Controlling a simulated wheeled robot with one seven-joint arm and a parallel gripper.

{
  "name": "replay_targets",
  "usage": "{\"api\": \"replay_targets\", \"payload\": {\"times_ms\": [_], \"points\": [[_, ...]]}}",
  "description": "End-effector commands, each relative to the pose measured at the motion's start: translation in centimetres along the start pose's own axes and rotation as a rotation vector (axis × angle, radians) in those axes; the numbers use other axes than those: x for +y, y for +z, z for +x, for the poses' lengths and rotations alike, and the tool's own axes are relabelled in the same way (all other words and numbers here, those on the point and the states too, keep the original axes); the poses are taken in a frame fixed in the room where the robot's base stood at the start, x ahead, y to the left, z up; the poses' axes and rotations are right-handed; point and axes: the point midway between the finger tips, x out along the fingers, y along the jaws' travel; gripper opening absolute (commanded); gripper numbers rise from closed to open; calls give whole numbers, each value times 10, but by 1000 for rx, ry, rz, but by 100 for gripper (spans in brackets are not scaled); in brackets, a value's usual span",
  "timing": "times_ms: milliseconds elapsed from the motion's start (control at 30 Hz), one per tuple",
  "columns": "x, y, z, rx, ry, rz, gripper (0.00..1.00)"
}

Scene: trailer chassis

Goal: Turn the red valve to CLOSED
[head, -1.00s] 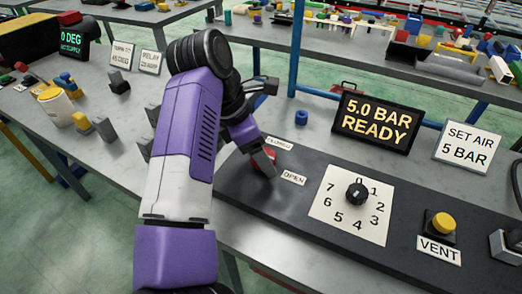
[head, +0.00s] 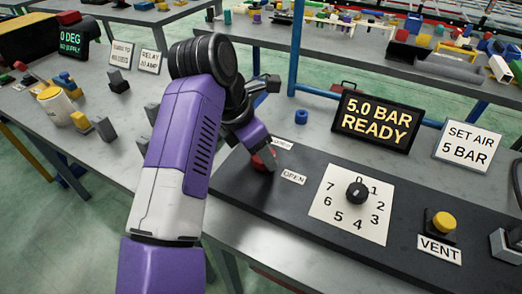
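The red valve (head: 259,163) is on the black panel, left of the white dial. Only a small part of its red handle shows beside my gripper. A label reading OPEN (head: 293,177) lies to its lower right. Another label (head: 282,144), partly covered and hard to read, lies to its upper right. My gripper (head: 266,160) points down at the valve, with its fingertips at the handle. The fingers overlap the valve, so I cannot tell whether they are shut on it. The handle's exact direction is hidden.
The black panel also bears a numbered dial (head: 357,194) and a yellow VENT button (head: 443,222). A display (head: 375,122) reads 5.0 BAR READY, beside a SET AIR 5 BAR sign (head: 468,147). Grey blocks (head: 104,128) and a yellow-topped cup (head: 56,106) stand at left.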

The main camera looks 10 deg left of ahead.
Motion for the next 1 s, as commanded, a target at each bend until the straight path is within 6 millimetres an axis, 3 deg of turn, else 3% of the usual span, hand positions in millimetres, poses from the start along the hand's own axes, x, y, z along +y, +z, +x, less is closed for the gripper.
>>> {"api": "replay_targets", "payload": {"times_ms": [1000], "points": [[-5,1,4,4,371,-881,9]]}}
